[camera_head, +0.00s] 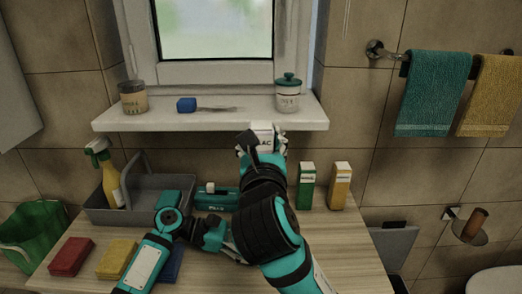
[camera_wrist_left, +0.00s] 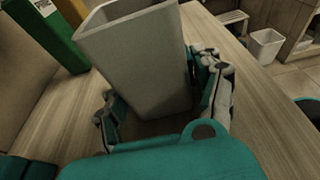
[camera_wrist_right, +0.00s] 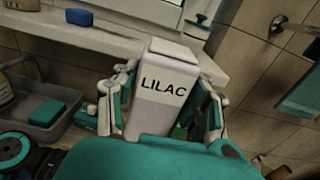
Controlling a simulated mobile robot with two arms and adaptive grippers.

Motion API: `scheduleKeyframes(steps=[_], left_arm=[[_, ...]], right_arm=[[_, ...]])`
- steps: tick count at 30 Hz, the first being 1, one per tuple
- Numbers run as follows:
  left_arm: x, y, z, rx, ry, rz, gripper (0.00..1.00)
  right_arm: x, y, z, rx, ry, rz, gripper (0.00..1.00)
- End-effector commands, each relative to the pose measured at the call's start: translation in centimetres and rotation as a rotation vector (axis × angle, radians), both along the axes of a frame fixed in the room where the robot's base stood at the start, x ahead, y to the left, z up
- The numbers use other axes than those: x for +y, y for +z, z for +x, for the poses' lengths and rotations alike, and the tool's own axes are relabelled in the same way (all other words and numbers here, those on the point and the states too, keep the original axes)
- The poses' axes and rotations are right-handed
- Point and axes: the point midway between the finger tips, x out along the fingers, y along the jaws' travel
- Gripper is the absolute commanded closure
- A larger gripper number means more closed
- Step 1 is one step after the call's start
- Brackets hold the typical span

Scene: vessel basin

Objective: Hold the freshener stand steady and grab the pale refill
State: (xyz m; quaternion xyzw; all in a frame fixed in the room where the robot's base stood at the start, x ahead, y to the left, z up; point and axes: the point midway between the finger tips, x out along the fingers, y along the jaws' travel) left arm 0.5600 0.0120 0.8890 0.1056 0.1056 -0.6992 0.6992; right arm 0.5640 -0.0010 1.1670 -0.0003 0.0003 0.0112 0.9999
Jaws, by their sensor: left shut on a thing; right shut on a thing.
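The pale refill (camera_wrist_right: 160,108) is a whitish lilac box marked LILAC. My right gripper (camera_wrist_right: 162,112) is shut on its sides and holds it upright. In the head view the refill (camera_head: 264,129) shows raised in front of the window sill, with my right gripper (camera_head: 262,146) around it. The freshener stand (camera_wrist_left: 135,62) is a pale grey tapered holder in the left wrist view. My left gripper (camera_wrist_left: 160,108) is shut around its lower part, above the wooden top. In the head view the stand and left fingertips are hidden behind my right arm.
A green box (camera_head: 306,187) and a yellow box (camera_head: 340,186) stand right of my right arm. A grey caddy (camera_head: 150,208) with a spray bottle (camera_head: 110,172) stands left.

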Motion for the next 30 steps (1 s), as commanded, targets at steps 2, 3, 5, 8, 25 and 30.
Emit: scheduleKeyframes(steps=[2,3,5,8,25,30], left_arm=[[0.0,-0.1,0.0,0.001,-0.001,0.001,0.51],[0.0,-0.1,0.0,0.001,-0.001,0.001,0.51],[0.0,-0.1,0.0,0.001,-0.001,0.001,0.28],[0.0,-0.1,0.0,0.001,-0.001,0.001,0.15],[2.3,0.6,0.1,-0.001,0.003,0.002,0.05],[5.9,1.7,0.1,-0.001,0.003,0.004,0.05]], right_arm=[[0.0,0.0,0.0,0.0,0.0,0.0,0.84],[0.0,0.0,0.0,0.0,0.0,0.001,0.84],[0.0,0.0,0.0,0.0,0.0,0.001,0.84],[0.0,0.0,0.0,-0.001,0.0,0.001,0.84],[0.0,0.0,0.0,-0.001,0.0,0.001,0.84],[0.0,0.0,0.0,-0.001,0.0,0.001,0.84]])
